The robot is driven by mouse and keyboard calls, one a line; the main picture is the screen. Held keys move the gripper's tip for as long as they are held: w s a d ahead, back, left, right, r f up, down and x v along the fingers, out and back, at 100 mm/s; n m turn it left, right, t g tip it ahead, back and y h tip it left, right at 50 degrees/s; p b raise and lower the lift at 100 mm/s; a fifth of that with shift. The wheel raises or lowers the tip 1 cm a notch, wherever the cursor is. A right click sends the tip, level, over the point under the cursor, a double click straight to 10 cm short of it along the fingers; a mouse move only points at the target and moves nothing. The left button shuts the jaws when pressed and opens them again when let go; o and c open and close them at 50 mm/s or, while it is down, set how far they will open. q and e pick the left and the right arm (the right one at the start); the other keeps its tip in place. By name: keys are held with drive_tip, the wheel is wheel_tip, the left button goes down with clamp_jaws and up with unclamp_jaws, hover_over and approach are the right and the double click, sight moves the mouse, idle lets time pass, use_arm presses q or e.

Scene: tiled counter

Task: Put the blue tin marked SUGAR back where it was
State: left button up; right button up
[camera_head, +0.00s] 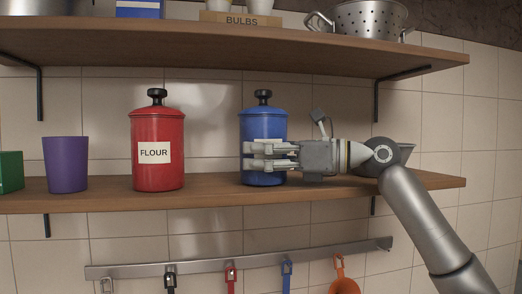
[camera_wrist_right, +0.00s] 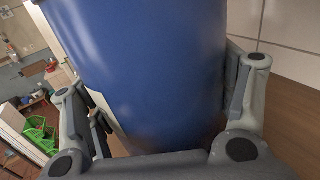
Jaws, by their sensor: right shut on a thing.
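The blue tin (camera_head: 263,122) with a black knob stands upright at the lower shelf (camera_head: 225,190), right of the red tin. Its base appears level with the shelf top; I cannot tell whether it bears on it. My right gripper (camera_head: 262,155) comes from the right and is shut on the blue tin, fingers around its lower body. The fingers hide the tin's front, so no SUGAR lettering is readable. In the right wrist view the tin (camera_wrist_right: 145,65) fills the space between the fingers, and a pale label edge shows at its left. My left gripper is not in view.
The red FLOUR tin (camera_head: 157,120), a purple cup (camera_head: 65,164) and a green object (camera_head: 10,172) stand to the left. The upper shelf (camera_head: 200,45) is overhead, with a colander (camera_head: 370,20). A utensil rail (camera_head: 200,264) hangs below. Bare shelf lies between the tins.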

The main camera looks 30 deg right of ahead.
drive_tip(key=shift+s, duration=0.1)
drive_tip(key=shift+f, duration=0.1)
drive_tip(key=o, duration=1.4)
drive_tip(key=shift+s+d, duration=0.1)
drive_tip(key=shift+d, duration=0.05)
drive_tip(key=b+v, duration=0.4)
drive_tip(key=v, duration=0.6)
drive_tip(key=shift+s+d+b, duration=0.25)
drive_tip(key=shift+s+b, duration=0.05)
drive_tip(key=shift+b, duration=0.1)
drive_tip(key=shift+s+d, duration=0.25)
drive_tip(key=shift+s, duration=0.05)
